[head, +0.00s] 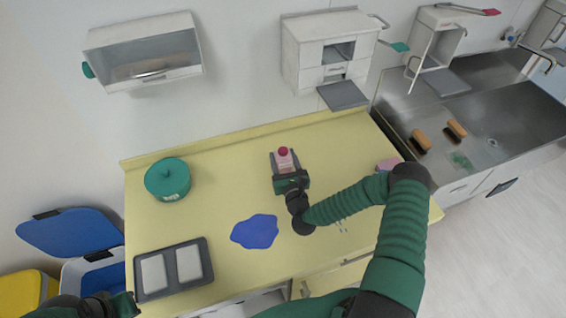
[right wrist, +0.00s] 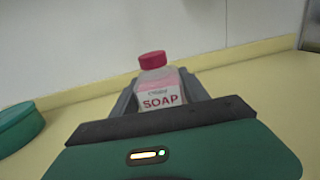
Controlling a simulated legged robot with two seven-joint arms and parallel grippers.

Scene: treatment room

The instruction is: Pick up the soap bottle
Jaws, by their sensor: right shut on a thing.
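The soap bottle (head: 285,158) stands on the yellow counter in the head view. It has a red cap, a pinkish body and a label reading SOAP. It also shows upright in the right wrist view (right wrist: 160,85). My right gripper (head: 286,163) is shut on the bottle, one finger on each side of it. I cannot tell whether the bottle's base touches the counter. My left gripper (head: 122,304) shows only partly at the bottom left of the head view, and its fingers cannot be made out.
On the yellow counter (head: 220,185) are a green lidded pot (head: 168,180), a blue spill (head: 255,231) and a dark tray (head: 197,286) with two white pieces. A pink item (head: 388,165) lies near my right arm. A metal sink (head: 500,120) with brown brushes is at the right.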

